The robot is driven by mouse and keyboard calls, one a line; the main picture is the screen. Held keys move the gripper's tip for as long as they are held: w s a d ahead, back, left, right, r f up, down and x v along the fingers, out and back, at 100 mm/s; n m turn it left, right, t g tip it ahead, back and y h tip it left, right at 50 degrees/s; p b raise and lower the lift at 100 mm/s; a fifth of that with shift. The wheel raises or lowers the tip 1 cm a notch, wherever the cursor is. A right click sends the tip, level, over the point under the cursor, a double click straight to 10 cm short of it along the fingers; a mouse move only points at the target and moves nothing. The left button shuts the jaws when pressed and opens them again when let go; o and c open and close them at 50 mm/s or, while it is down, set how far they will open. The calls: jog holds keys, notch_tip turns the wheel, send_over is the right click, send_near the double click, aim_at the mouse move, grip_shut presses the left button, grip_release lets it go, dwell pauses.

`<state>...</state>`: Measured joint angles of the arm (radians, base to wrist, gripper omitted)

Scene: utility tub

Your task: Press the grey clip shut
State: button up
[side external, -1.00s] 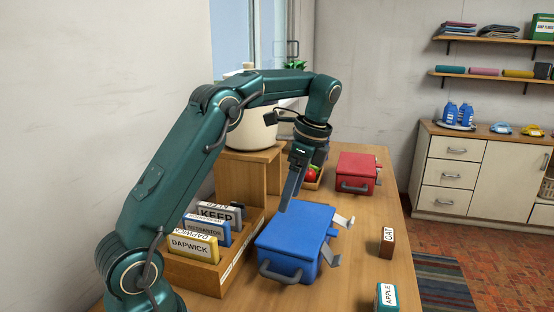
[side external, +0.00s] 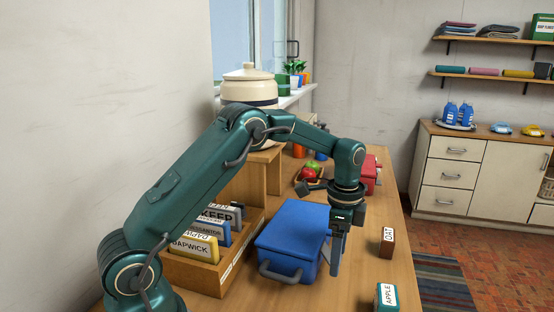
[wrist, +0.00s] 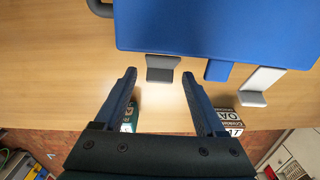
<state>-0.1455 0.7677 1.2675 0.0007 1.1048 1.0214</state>
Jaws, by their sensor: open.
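The blue tub (side external: 293,232) stands on the table with its lid down; its lid (wrist: 215,25) fills the top of the wrist view. The grey clip (wrist: 162,67) sticks out from the tub's edge in the wrist view, its flap angled away from the wall. A paler clip (wrist: 262,82) sticks out further right, with a blue tab (wrist: 218,70) between them. My gripper (wrist: 159,75) is open and empty, its fingers on either side of the grey clip in the picture; contact cannot be told. In the side view my gripper (side external: 336,272) points down beside the tub and hides the clips.
A block marked OAT (side external: 387,243) and a block marked APPLE (side external: 386,297) stand right of my gripper. A wooden file box (side external: 240,262) is left of the tub. A red box (side external: 371,172) and a fruit tray (side external: 309,182) are behind.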

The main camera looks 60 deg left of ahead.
grip_shut()
jog(key=shift+f+g+y, duration=0.4)
jog(key=shift+g+y, duration=0.4)
jog(key=shift+y, duration=0.1)
jog(key=shift+s+a+f+g+y, duration=0.1)
jog(key=shift+a+f+g+y, duration=0.1)
jog(key=shift+g+y, duration=0.4)
